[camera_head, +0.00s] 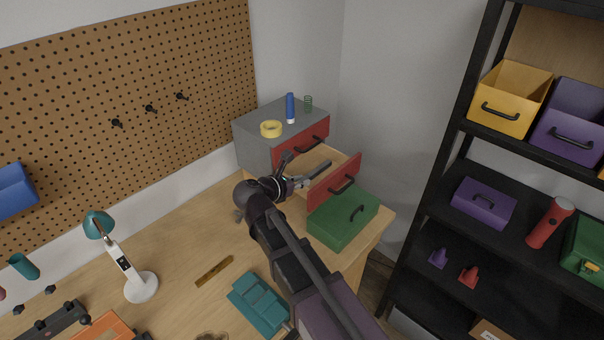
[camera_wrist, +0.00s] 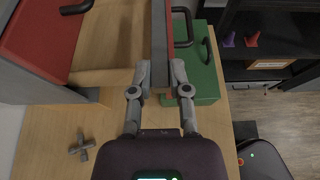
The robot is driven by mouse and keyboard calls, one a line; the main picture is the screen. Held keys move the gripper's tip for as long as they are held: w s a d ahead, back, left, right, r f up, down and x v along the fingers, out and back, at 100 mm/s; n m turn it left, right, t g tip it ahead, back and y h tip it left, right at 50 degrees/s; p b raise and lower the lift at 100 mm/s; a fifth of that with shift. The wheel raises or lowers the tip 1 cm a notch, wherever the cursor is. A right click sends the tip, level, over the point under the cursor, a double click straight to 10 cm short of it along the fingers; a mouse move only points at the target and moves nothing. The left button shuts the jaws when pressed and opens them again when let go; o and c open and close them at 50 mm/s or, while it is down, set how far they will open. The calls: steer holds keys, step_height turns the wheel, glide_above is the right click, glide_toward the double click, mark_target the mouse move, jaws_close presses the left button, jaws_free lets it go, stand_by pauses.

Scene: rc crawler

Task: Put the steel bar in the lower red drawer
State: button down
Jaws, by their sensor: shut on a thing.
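The lower red drawer (camera_head: 336,180) of the grey cabinet is pulled open, and its wooden inside (camera_wrist: 112,45) shows in the wrist view. My gripper (camera_head: 296,182) is at the drawer's near side. Its fingers (camera_wrist: 160,76) are shut on the grey steel bar (camera_wrist: 158,35), which points away from me along the inner side of the drawer front. In the head view the bar (camera_head: 317,171) lies over the open drawer. I cannot tell whether it touches the drawer.
The upper red drawer (camera_head: 288,152) is shut. A green toolbox (camera_head: 340,222) stands close beside the open drawer front. A yellow tape roll (camera_head: 271,129) and blue cylinder (camera_head: 290,106) stand on the cabinet. A grey cross-shaped piece (camera_wrist: 80,147) lies on the bench.

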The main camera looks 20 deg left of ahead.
steer(key=w, duration=0.1)
steer(key=w+a, duration=0.1)
steer(key=w, duration=0.1)
steer(key=w+a, duration=0.1)
steer(key=w, duration=0.1)
steer(key=shift+w+f, duration=0.25)
steer(key=shift+w+a, duration=0.1)
steer(key=shift+w, duration=0.15)
steer(key=w+f+b, duration=0.2)
steer(key=shift+a+f+b, duration=0.15)
steer(key=shift+a+b, duration=0.15)
steer(key=shift+a, duration=0.05)
steer(key=shift+f+b, duration=0.75)
steer(key=shift+b, duration=0.05)
steer(key=shift+f+b, duration=0.6)
steer(key=c, duration=0.6)
jaws_free()
